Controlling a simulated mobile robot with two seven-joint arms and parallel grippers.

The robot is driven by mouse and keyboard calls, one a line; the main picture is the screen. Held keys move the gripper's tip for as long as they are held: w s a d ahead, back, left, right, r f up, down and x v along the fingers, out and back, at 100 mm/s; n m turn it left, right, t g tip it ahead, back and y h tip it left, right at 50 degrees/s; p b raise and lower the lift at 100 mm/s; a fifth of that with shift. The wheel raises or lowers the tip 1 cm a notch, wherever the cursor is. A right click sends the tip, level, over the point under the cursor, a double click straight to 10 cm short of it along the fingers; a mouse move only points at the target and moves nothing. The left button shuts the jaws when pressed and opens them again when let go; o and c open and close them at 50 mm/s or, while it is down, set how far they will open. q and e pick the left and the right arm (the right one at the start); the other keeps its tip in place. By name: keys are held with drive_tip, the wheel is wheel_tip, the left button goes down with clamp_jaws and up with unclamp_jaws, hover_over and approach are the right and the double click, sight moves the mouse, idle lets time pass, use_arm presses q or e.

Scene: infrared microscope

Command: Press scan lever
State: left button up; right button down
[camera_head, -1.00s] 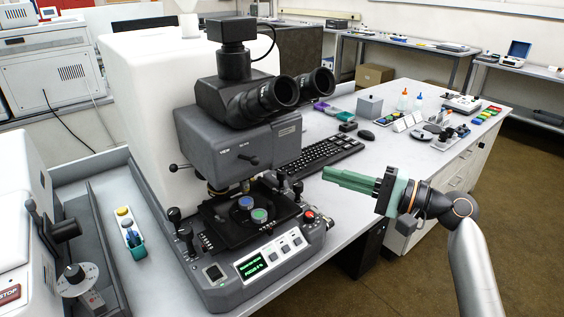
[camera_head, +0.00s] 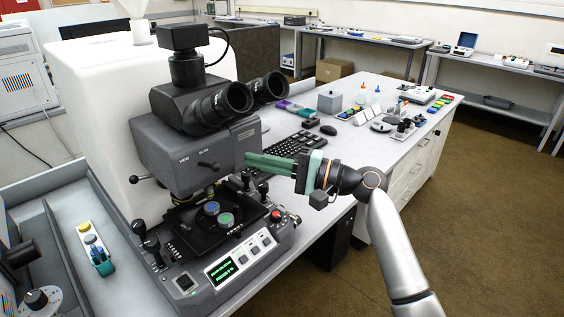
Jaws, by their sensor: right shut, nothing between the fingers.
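The infrared microscope (camera_head: 165,150) stands on the left part of the bench, with a dark grey head, twin eyepieces and a black stage. Several black levers show on it: one on the head's front (camera_head: 207,165), one at its left side (camera_head: 137,179), and black-knobbed ones at the base's front left (camera_head: 152,243) and right of the stage (camera_head: 263,188). I cannot tell which is the scan lever. My right gripper (camera_head: 248,160) is shut and empty, green fingers pointing left, its tips at the right edge of the microscope head in the picture. Contact cannot be told. My left gripper is out of view.
The microscope base has a lit green display (camera_head: 221,268) and a red button (camera_head: 276,215). A keyboard (camera_head: 287,151) lies behind my right gripper. Floor is free at right.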

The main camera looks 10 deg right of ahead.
sight(204, 165)
drive_tip(key=shift+x, duration=1.1)
drive_tip(key=shift+s+a+r+p, duration=0.15)
drive_tip(key=shift+s+a+p, duration=0.2)
drive_tip(key=shift+s, duration=0.15)
drive_tip(key=shift+s+a+r+p, duration=0.15)
drive_tip(key=shift+s+a+p, duration=0.15)
drive_tip(key=shift+s, duration=0.2)
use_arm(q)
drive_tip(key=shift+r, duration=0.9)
use_arm(e)
drive_tip(key=shift+s+a, duration=0.5)
drive_tip(key=shift+s, duration=0.05)
drive_tip(key=shift+t, duration=0.3)
